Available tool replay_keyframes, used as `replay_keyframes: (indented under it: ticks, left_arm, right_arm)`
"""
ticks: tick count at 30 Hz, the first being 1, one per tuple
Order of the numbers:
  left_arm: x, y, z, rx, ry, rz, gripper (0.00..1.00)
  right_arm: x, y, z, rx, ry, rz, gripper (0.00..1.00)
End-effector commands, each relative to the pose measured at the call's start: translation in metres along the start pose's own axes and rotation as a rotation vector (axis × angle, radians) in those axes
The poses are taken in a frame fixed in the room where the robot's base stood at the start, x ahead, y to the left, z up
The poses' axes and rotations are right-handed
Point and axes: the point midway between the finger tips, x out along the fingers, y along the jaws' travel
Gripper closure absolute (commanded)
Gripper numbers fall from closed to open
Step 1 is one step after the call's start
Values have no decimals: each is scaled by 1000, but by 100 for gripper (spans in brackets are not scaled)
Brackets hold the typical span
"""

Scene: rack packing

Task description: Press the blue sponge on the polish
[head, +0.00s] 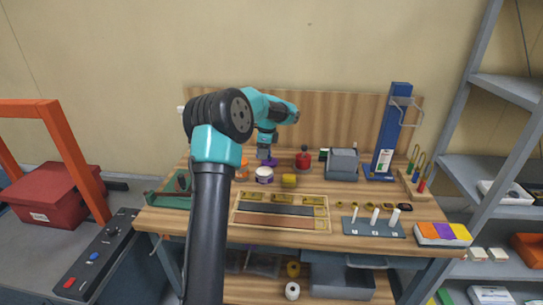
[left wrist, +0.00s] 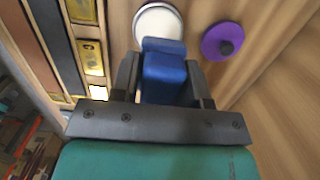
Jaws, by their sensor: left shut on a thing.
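My left gripper (head: 264,153) is above the back middle of the bench, pointing down. In the left wrist view it is shut on the blue sponge (left wrist: 165,77), which sits between its two fingers. The polish is a round tin (head: 264,177) with a pale, open-looking top; it also shows in the left wrist view (left wrist: 158,20). The sponge's far end overlaps the tin's near rim there; I cannot tell whether they touch. A purple lid with a dark knob (left wrist: 224,42) lies beside the tin. The sponge is not clear in the head view. My right gripper is not in view.
A yellow block (head: 289,181) stands right of the tin, and an orange jar (head: 242,169) left of it. A red container (head: 303,160) and a grey box (head: 343,164) stand behind. A wooden tray (head: 240,224) with strips lies in front.

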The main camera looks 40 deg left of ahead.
Motion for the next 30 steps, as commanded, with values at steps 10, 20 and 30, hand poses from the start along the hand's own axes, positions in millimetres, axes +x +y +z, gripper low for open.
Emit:
replay_keyframes:
  ticks: [10,20,30]
  left_arm:
    - [3,0,-1,0,0,1,77]
    - [27,0,-4,-1,0,1,77]
    - [54,0,-7,0,-1,1,77]
  right_arm:
    - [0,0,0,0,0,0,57]
    - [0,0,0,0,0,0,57]
    - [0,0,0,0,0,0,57]
